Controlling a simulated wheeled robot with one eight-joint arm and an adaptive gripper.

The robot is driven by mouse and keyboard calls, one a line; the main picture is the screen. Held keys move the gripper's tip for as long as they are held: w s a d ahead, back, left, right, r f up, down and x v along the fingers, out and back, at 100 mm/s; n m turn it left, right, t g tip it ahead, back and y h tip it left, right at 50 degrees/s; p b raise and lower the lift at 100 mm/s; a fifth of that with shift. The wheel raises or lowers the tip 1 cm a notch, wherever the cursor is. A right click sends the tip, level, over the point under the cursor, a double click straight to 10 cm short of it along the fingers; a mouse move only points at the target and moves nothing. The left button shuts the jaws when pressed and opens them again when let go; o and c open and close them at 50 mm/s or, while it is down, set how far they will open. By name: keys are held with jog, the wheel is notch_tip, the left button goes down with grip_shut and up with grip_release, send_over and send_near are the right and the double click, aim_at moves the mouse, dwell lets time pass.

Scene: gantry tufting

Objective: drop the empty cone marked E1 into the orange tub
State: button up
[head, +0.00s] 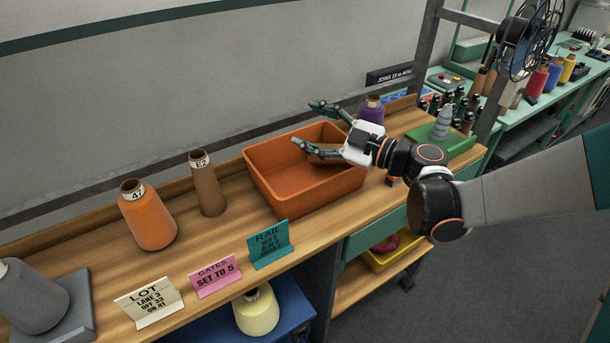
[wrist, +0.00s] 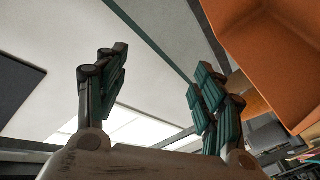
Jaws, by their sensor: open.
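The orange tub (head: 275,188) stands on the wooden bench; part of it also shows at the upper right of the wrist view (wrist: 245,40). A brown shape (head: 322,159), which looks like a cone lying on its side, is inside the tub, partly hidden by my gripper. No mark on it can be read, so I cannot tell whether it is E1. My gripper (head: 303,123) is open over the back right of the tub, its fingers pointing left. In the wrist view my gripper (wrist: 162,62) has nothing between its fingers.
A brown cone marked E2 (head: 207,186) and an orange cone marked 47 (head: 149,220) stand left of the tub. A purple cone (head: 371,110) stands behind my gripper. Signs (head: 269,245) line the bench's front edge. A green tray (head: 452,139) is at the right.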

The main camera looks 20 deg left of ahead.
jog(key=v, duration=1.1)
jog(key=s+d+f+m+t+h+b, duration=0.1)
jog(key=s+d+f+m+h, duration=0.2)
jog(key=s+d+m+h, duration=0.5)
jog(key=s+d+f+m+t+h+b, duration=0.1)
jog(key=s+d+f+m+h, duration=0.3)
jog(key=s+d+m+h, duration=0.5)
jog(key=shift+s+d+m, duration=0.4)
jog(key=shift+d+m, duration=2.4)
jog(key=shift+d, duration=1.55)
jog(key=shift+f, duration=0.1)
